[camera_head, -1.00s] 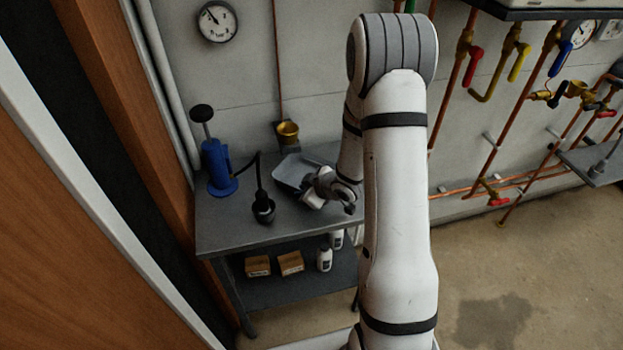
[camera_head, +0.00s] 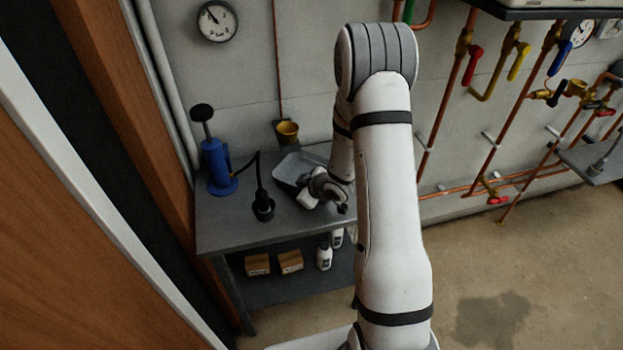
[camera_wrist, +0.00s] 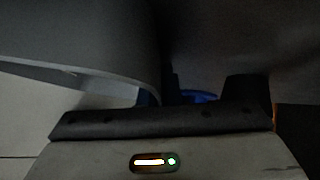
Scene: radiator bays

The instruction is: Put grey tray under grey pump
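A grey tray (camera_head: 288,166) lies on the grey bench at the back left, near the wall. My gripper (camera_head: 308,197) is low over the bench at the tray's front right side; whether it touches the tray is unclear. In the wrist view, a large grey curved surface, likely the tray (camera_wrist: 75,75), fills the upper left close to the gripper. The fingers are too dark and hidden to read. A grey pump-like object (camera_head: 602,165) stands on a grey shelf at the far right, partly cut off by the frame.
The bench (camera_head: 225,235) also holds a blue pump (camera_head: 215,165) and a black hose end (camera_head: 263,207). Boxes (camera_head: 290,261) and white bottles (camera_head: 324,257) stand on its lower shelf. Copper pipes (camera_head: 497,120) with valves line the wall. The floor at right (camera_head: 530,260) is open.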

